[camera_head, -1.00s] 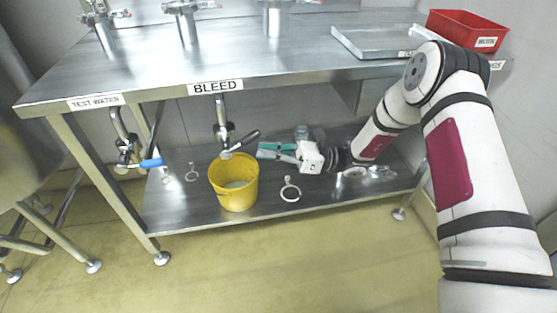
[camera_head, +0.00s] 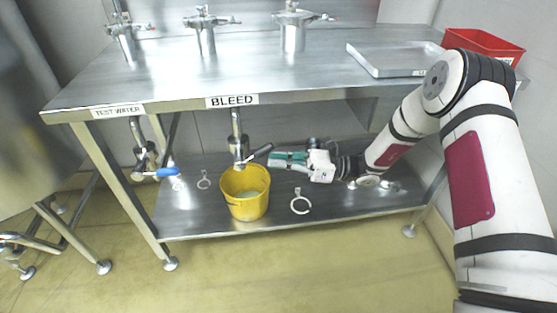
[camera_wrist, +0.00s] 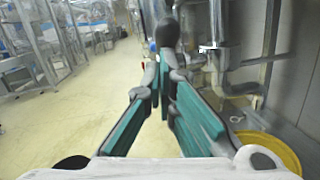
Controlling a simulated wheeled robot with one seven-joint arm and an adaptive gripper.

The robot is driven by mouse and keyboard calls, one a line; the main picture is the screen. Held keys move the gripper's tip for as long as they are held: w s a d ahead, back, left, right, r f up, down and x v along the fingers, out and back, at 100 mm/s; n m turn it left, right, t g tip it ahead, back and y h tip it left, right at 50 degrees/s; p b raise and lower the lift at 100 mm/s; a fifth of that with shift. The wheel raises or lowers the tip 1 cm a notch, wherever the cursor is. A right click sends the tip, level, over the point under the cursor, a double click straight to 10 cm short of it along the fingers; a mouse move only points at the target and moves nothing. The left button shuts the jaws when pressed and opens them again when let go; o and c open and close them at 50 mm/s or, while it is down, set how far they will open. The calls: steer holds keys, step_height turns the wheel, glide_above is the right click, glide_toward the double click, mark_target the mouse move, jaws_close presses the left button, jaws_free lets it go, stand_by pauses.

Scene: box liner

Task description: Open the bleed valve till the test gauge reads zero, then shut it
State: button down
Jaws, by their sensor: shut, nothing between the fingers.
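The bleed valve (camera_head: 238,152) hangs under the table edge below the BLEED label (camera_head: 232,100). Its dark lever (camera_head: 261,151) points up and to the right. My gripper (camera_head: 271,160), with teal fingers, is just right of and below the lever's end. In the wrist view my gripper (camera_wrist: 159,82) has its fingertips together with nothing held. A dark rounded handle end (camera_wrist: 167,34) shows just beyond the tips; I cannot tell whether they touch it. A yellow bucket (camera_head: 246,204) stands under the valve with pale liquid inside. I cannot make out a test gauge or its reading.
The test water valve (camera_head: 146,160) with a blue lever hangs at the left. Ring-shaped pieces (camera_head: 300,204) lie on the lower shelf (camera_head: 340,205). A metal tray (camera_head: 375,68) and a red bin (camera_head: 484,48) are on the table top. The floor in front is clear.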

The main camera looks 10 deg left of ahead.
mark_target(271, 147)
steer(key=shift+r, duration=0.2)
steer(key=r+h+p, duration=0.1)
steer(key=p, duration=0.2)
steer(key=a+r+h+p, duration=0.1)
steer(key=r+h+p, duration=0.2)
steer(key=h+p, duration=0.1)
steer(key=p, duration=0.1)
steer(key=shift+s+a+r+n+t+p, duration=0.3)
steer(key=shift+n+t+p, duration=0.05)
steer(key=shift+n+t, duration=0.05)
steer(key=shift+s+a+r+t+h+p, duration=0.2)
steer(key=shift+a+r+h+p, duration=0.35)
steer(key=shift+a+h+p, duration=0.45)
steer(key=shift+s+a+r+t+h+p, duration=0.2)
steer(key=shift+a+r+h+p, duration=0.45)
steer(key=shift+p, duration=0.6)
steer(key=shift+d+f, duration=0.1)
steer(key=shift+d, duration=0.05)
